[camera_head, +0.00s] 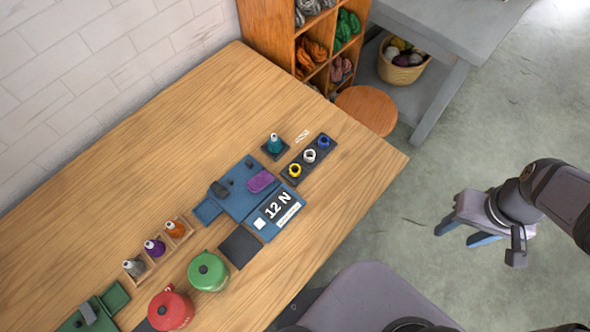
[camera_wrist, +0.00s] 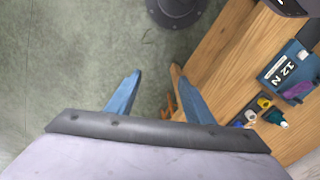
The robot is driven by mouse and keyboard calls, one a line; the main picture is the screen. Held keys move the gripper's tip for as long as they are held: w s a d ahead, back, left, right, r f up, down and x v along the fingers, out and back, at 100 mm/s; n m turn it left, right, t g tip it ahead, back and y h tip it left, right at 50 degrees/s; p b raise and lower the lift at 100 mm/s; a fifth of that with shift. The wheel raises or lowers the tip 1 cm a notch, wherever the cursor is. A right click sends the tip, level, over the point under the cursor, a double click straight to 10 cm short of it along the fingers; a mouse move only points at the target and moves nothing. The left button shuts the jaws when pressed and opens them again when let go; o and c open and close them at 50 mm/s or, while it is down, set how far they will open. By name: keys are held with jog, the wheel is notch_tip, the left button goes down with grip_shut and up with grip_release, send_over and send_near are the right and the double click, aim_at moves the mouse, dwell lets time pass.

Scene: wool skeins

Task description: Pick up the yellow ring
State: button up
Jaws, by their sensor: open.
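The yellow ring (camera_head: 295,170) sits at the near-left end of a dark holder (camera_head: 289,179) on the wooden table. A white ring (camera_head: 310,156) and a blue ring (camera_head: 323,143) stand in the same holder. In the wrist view the yellow ring (camera_wrist: 264,102) shows at the right, beside the table edge. My gripper (camera_head: 468,238) is open and empty, off to the right of the table over the floor. Its two blue fingers are spread apart in the wrist view (camera_wrist: 158,95), well away from the ring.
A blue device marked "12 N" (camera_head: 243,188) lies just left of the holder. A teal bottle (camera_head: 274,143) stands behind it. Green (camera_head: 208,272) and red (camera_head: 171,309) round pots and small bottles stand nearer. A round stool (camera_head: 366,109) is beyond the table edge.

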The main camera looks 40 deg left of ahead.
jog(key=w+a+f+n+b, duration=0.1)
jog(key=w+a+f+n, duration=0.1)
jog(key=w+a+n, duration=0.4)
jog(key=n+b, duration=0.4)
jog(key=n, duration=1.9)
send_near(293, 167)
jog(key=s+d, duration=0.1)
jog(key=shift+f+p, duration=1.7)
jog(key=shift+f, duration=1.95)
jog(key=c, duration=1.1)
